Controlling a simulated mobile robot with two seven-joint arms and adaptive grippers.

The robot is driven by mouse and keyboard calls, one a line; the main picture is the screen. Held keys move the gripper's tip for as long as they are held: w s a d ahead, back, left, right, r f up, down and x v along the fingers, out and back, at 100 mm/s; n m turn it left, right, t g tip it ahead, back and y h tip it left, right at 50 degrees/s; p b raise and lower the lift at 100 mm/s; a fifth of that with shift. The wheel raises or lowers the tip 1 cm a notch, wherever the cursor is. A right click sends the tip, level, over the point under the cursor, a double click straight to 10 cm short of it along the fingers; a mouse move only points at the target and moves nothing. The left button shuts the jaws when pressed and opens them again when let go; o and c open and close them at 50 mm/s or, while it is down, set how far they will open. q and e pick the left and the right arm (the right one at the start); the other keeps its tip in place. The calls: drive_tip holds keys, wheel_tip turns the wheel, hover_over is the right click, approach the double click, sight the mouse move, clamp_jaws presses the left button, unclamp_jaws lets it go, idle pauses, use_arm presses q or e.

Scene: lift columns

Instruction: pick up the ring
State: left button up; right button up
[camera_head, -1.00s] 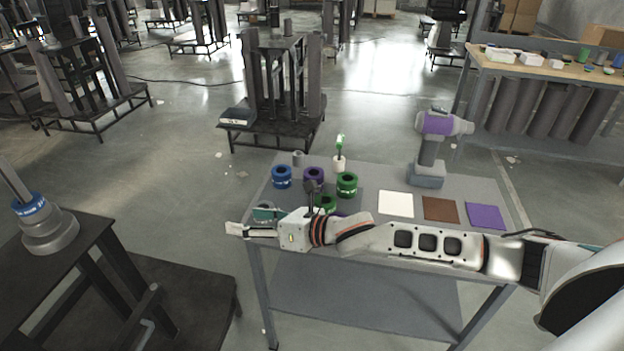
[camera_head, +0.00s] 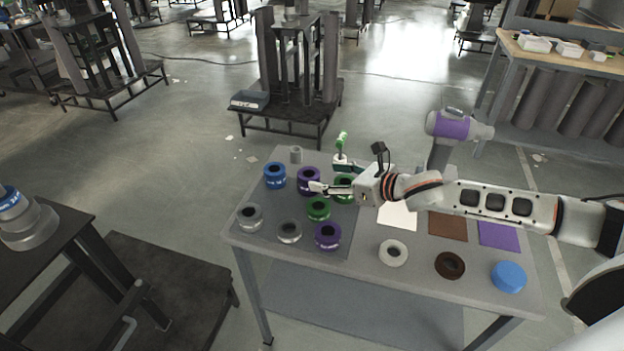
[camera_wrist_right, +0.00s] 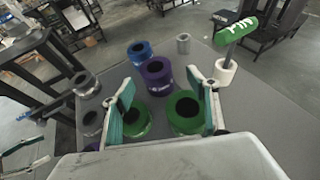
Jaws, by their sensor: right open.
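Several rings stand on the grey table, and I cannot tell which one the task means. My right gripper (camera_head: 325,177) is open and empty over the back of the group. It points left, with its teal-padded fingers (camera_wrist_right: 160,78) apart. A green ring (camera_wrist_right: 187,112) and a second green ring (camera_wrist_right: 133,122) lie below the fingers in the wrist view, each partly covered by one. The purple ring (camera_head: 308,176) is just beyond the fingertips, with the blue ring (camera_head: 275,172) further left. The front green ring (camera_head: 318,207) shows clear. My left gripper is not in view.
Grey rings (camera_head: 249,214), a front purple ring (camera_head: 328,233), a white ring (camera_head: 393,251), a brown ring (camera_head: 450,263) and a blue disc (camera_head: 509,275) fill the front. A green-topped item (camera_head: 341,145) and a purple-grey drill (camera_head: 452,126) stand behind.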

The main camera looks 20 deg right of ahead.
sight(304, 174)
drive_tip(key=x, duration=0.7)
drive_tip(key=shift+s+a, duration=0.2)
drive_tip(key=shift+a, duration=0.2)
drive_tip(key=c, duration=1.5)
